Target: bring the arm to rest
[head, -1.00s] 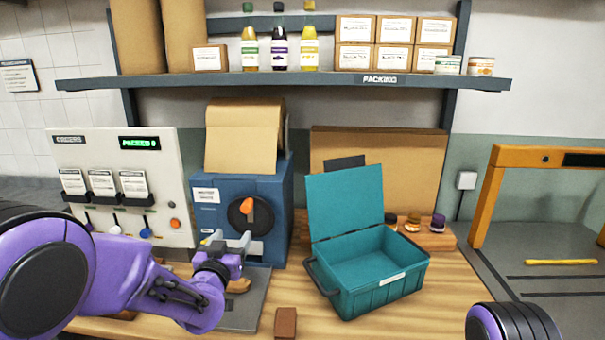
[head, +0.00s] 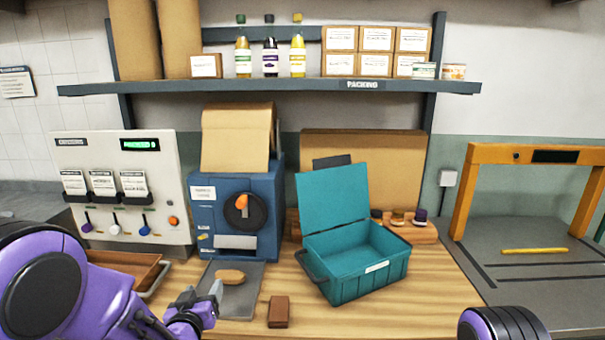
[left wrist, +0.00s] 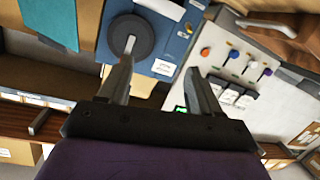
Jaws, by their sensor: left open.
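My left gripper (head: 205,296) is at the lower left in the head view, over the front edge of the grey mat (head: 245,275). It also shows in the left wrist view (left wrist: 160,80), with its two fingers apart and nothing between them. In that view the blue machine and the white panel lie beyond the fingers. My right gripper is not in view; only part of my right arm shows at the bottom right.
An open teal crate (head: 355,280) stands on the wooden table, right of a small brown block (head: 278,311). A blue machine (head: 260,225), a white lever panel (head: 115,190) and a wooden tray (head: 150,262) stand at the left. An orange frame (head: 470,190) is at right.

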